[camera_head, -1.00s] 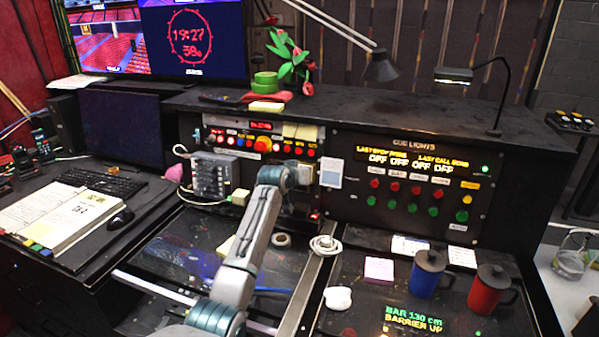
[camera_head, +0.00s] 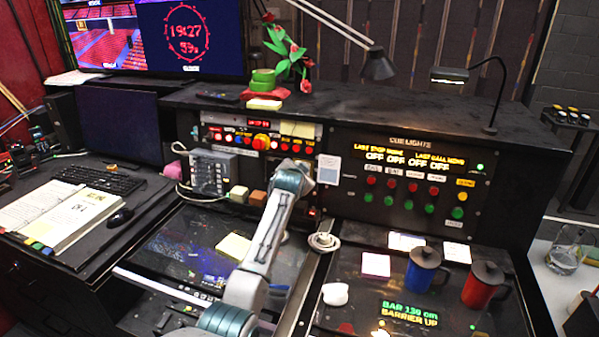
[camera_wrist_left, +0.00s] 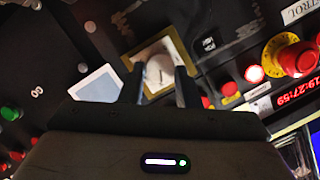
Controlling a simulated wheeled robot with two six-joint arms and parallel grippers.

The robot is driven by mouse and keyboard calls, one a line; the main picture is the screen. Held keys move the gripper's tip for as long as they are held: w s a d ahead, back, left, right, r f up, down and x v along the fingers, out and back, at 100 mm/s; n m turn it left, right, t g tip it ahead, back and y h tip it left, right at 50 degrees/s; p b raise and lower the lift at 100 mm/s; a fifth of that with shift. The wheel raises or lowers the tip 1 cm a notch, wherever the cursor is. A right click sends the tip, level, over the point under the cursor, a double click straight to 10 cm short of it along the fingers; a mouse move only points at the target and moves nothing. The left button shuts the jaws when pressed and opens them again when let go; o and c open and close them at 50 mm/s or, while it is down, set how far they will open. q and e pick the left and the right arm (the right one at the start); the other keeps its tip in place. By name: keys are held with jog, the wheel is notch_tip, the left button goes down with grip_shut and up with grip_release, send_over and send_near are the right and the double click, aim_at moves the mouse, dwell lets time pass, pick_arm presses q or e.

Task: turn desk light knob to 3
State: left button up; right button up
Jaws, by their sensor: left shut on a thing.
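The knob (camera_wrist_left: 159,70) is a pale round knob on a square brass-coloured plate (camera_wrist_left: 150,54) in the left wrist view. My left gripper (camera_wrist_left: 158,82) is shut on it, with one dark finger on each side. The knob's pointer and any numbers around it cannot be read. In the head view my left arm reaches up to the console, and its wrist hides the knob and the fingers. My right gripper is in neither view.
A red emergency button (camera_wrist_left: 298,58) with a yellow collar and lit buttons lie right of the knob. A white card (camera_wrist_left: 97,85) is on its left. The cue lights panel (camera_head: 345,200), blue mug (camera_head: 421,272) and red mug (camera_head: 484,287) stand right of my arm.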

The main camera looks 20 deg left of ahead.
pick_arm(q)
jog(key=shift+m, duration=0.3)
jog(key=o, duration=1)
jog(key=shift+c, duration=0.2)
jog(key=b+v, duration=0.2)
jog(key=v, duration=0.8)
jog(key=shift+s+d+b, duration=0.15)
jog(key=shift+s+b, duration=0.15)
jog(key=shift+s, duration=0.1)
